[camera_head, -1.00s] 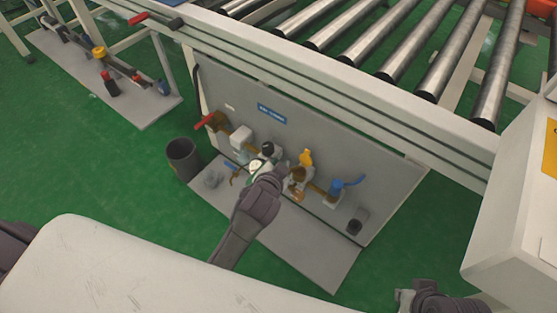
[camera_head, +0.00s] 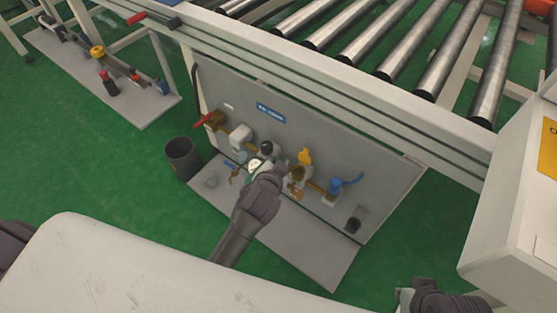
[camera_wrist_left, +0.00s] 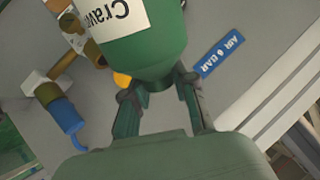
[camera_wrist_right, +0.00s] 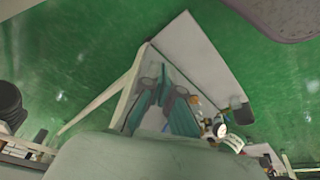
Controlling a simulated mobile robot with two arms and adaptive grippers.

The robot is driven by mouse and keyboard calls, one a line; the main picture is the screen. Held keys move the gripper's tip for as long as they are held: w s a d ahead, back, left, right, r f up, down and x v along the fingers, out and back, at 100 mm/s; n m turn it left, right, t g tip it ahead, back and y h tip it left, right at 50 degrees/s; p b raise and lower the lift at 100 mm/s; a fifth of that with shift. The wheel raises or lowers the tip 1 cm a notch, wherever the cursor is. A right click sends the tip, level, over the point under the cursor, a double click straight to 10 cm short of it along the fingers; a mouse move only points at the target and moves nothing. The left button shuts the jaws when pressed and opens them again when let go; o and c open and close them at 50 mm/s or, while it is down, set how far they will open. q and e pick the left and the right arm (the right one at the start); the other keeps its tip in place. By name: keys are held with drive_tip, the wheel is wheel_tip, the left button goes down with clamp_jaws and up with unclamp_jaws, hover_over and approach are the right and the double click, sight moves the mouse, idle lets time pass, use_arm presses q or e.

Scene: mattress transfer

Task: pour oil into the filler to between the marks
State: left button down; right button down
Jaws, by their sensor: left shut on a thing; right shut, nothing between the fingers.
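My left gripper (camera_head: 264,178) is in front of the grey panel in the head view, its forearm hiding part of the panel's foot. In the left wrist view its fingers (camera_wrist_left: 158,105) are shut on a green bottle (camera_wrist_left: 140,50) with a white label. Beyond the bottle are brass fittings and a blue valve (camera_wrist_left: 64,117). In the head view a row of fittings with an orange-topped unit (camera_head: 305,157) and a blue valve (camera_head: 346,183) lines the panel. I cannot make out the filler or its marks. My right gripper (camera_wrist_right: 163,100) is shut and empty.
A dark bin (camera_head: 182,158) stands left of the panel's grey base plate (camera_head: 310,248). A roller conveyor (camera_head: 390,50) runs above and behind. A white cabinet (camera_head: 515,210) is at the right. Another board with bottles and fittings (camera_head: 110,85) lies at the far left. Green floor is open between them.

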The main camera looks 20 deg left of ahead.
use_arm(q)
drive_tip(key=shift+r, duration=0.1)
use_arm(e)
drive_tip(key=shift+w, duration=0.1)
idle(0.3)
use_arm(q)
drive_tip(key=shift+w+p, duration=0.1)
drive_tip(key=shift+p, duration=0.35)
drive_tip(key=shift+d+r+p, duration=0.15)
drive_tip(key=shift+p, duration=0.25)
use_arm(e)
drive_tip(key=x, duration=0.6)
drive_tip(key=shift+f, duration=0.35)
drive_tip(key=shift+a, duration=0.15)
drive_tip(key=shift+s+f+g, duration=0.15)
drive_tip(key=shift+s+g, duration=0.15)
drive_tip(key=shift+s, duration=0.15)
